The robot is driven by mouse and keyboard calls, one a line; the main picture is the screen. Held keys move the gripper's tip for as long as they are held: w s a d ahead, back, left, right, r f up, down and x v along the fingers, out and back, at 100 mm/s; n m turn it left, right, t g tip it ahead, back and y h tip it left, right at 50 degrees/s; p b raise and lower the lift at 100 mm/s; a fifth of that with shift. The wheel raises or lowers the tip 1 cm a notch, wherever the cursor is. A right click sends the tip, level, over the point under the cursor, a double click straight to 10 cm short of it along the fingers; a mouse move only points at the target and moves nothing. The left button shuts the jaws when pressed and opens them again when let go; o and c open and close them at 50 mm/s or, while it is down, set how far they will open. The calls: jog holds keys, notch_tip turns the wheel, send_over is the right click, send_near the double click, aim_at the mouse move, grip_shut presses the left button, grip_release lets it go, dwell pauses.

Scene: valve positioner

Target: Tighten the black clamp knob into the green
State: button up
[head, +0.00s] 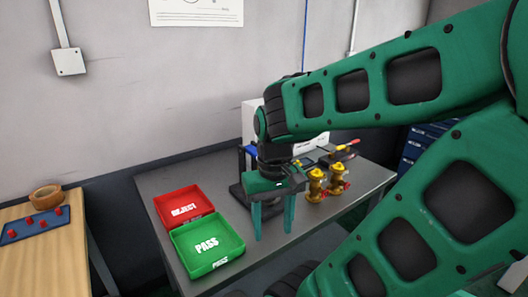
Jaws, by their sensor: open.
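My gripper (274,218) hangs over the front part of the grey bench, fingers pointing down. Its two green fingers are apart with nothing seen between them. A dark stand with a blue upright (243,163) is directly behind my gripper and partly covered by it. I cannot make out the black clamp knob; it may be hidden behind my gripper and wrist. No green mark on a dial or scale can be made out either.
A green PASS tray (184,256) and a red REJECT tray (161,207) lie left of my gripper on the bench (146,185). Two yellow valve bodies (315,186) with red parts stand close on its right. A wooden table (60,262) is at far left.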

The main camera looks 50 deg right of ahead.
jog(key=w+d+f+n+g+h, duration=0.1)
jog(key=w+d+f+n+h, duration=0.1)
jog(key=w+d+n, duration=0.1)
jog(key=w+d+f+n+g+h, duration=0.2)
jog(key=w+d+f+n+h, duration=0.1)
jog(key=w+n, duration=0.2)
jog(key=w+d+f+n+g+h, duration=0.1)
jog(key=w+d+f+n+h, duration=0.1)
jog(key=w+d+n+h, duration=0.1)
jog(key=shift+w+d+f+n, duration=0.1)
jog(key=shift+w+d+n, duration=0.2)
jog(key=shift+n, duration=0.35)
jog(key=shift+w+d+f+n, duration=0.1)
jog(key=shift+w+d+n, duration=0.15)
jog(key=shift+n, duration=0.4)
jog(key=w+d+r+n+t+h, duration=0.1)
jog(key=w+r+n+h, duration=0.85)
jog(key=r, duration=0.35)
jog(key=shift+m, duration=0.45)
jog(key=d, duration=0.3)
jog(key=s+d, duration=0.1)
jog(key=d, duration=0.3)
jog(key=s+d, duration=0.1)
jog(key=d, duration=0.2)
jog(key=shift+s+d+f, duration=0.15)
jog(key=shift+f, duration=0.1)
jog(key=shift+c, duration=0.4)
jog(key=c, duration=1)
